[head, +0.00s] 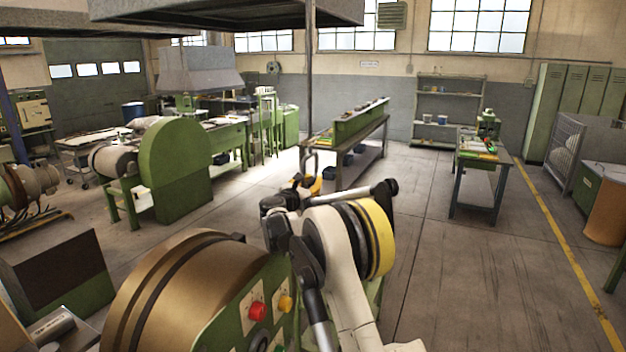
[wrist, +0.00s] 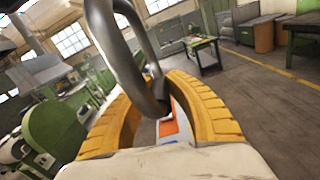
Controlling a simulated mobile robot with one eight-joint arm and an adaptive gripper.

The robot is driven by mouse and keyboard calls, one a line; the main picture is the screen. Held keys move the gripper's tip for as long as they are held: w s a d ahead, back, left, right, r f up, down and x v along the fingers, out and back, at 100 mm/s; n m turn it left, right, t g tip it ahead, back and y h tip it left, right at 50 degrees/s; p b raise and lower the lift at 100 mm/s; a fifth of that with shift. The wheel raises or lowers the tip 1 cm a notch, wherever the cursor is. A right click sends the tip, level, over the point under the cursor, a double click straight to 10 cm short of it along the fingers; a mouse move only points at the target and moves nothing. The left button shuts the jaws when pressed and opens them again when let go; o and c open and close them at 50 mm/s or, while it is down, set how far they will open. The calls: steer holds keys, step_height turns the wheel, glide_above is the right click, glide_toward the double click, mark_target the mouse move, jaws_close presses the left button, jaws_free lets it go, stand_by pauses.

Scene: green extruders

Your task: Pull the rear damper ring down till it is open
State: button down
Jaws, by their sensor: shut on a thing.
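The damper ring (head: 309,160) is a grey metal loop at the lower end of a dark vertical rod (head: 309,75) that comes down from the overhead hood. In the wrist view the ring (wrist: 118,62) is large and close, its lower curve passing between my yellow-orange fingers. My gripper (head: 314,185) is shut on the ring; it also shows in the wrist view (wrist: 164,88). The fingertips are partly hidden behind the ring. The damper itself is not visible.
The hood (head: 225,12) hangs above. Green machinery with a bronze drum (head: 175,295) and red and yellow buttons stands close in front. A green workbench (head: 350,135) is behind the ring. Open floor (head: 425,220) lies to the right.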

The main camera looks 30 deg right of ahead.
steer(key=c, duration=1.3)
jaws_free()
steer(key=shift+a, duration=0.1)
steer(key=v, duration=0.7)
steer(key=shift+s+a, duration=0.15)
steer(key=shift+s, duration=0.05)
